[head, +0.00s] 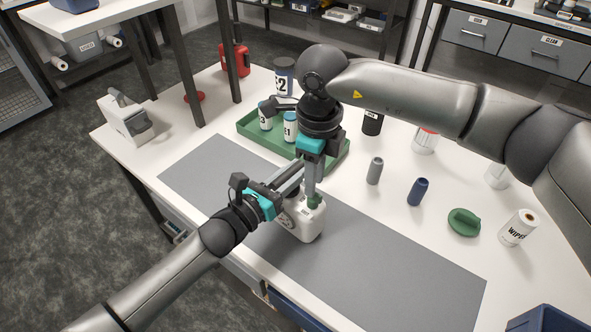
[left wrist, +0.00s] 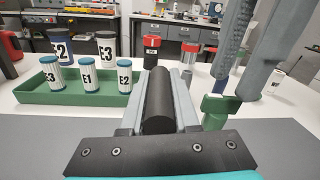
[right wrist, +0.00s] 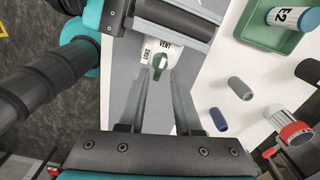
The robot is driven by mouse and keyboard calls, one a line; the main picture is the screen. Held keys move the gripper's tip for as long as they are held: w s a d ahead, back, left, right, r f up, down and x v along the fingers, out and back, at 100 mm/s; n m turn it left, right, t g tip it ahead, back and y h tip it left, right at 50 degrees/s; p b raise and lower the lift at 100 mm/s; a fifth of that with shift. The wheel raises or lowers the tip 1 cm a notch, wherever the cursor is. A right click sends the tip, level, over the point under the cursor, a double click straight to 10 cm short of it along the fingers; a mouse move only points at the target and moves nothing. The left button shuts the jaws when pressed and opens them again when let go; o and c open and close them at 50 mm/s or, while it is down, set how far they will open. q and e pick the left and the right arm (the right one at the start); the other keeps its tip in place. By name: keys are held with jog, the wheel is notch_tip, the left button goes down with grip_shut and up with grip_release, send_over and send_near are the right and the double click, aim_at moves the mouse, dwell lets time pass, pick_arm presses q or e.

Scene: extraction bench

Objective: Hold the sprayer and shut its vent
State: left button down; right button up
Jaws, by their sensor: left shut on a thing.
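The sprayer (head: 303,222) is a white container standing on the grey mat, with a green vent knob (head: 315,200) on top. My left gripper (head: 293,180) is shut on its black cylindrical handle (left wrist: 158,100), which lies between the fingers in the left wrist view. My right gripper (head: 312,190) points down just above the vent. In the right wrist view its fingers (right wrist: 160,85) are apart, with the green knob (right wrist: 160,64) between or just beyond the tips; I cannot tell whether they touch it. The word VENT shows beside the knob.
A green tray (head: 335,160) with labelled bottles stands behind the sprayer. A grey cylinder (head: 375,171), a blue cylinder (head: 417,191), a green object (head: 464,222) and a wipes roll (head: 518,227) stand to the right. The mat's right part (head: 400,275) is clear.

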aim_at(297, 209)
jog(key=m, duration=0.2)
jog(key=shift+m, duration=0.4)
notch_tip(297, 209, down, 5)
jog(key=shift+f, duration=0.1)
jog(key=shift+c, duration=0.3)
grip_shut()
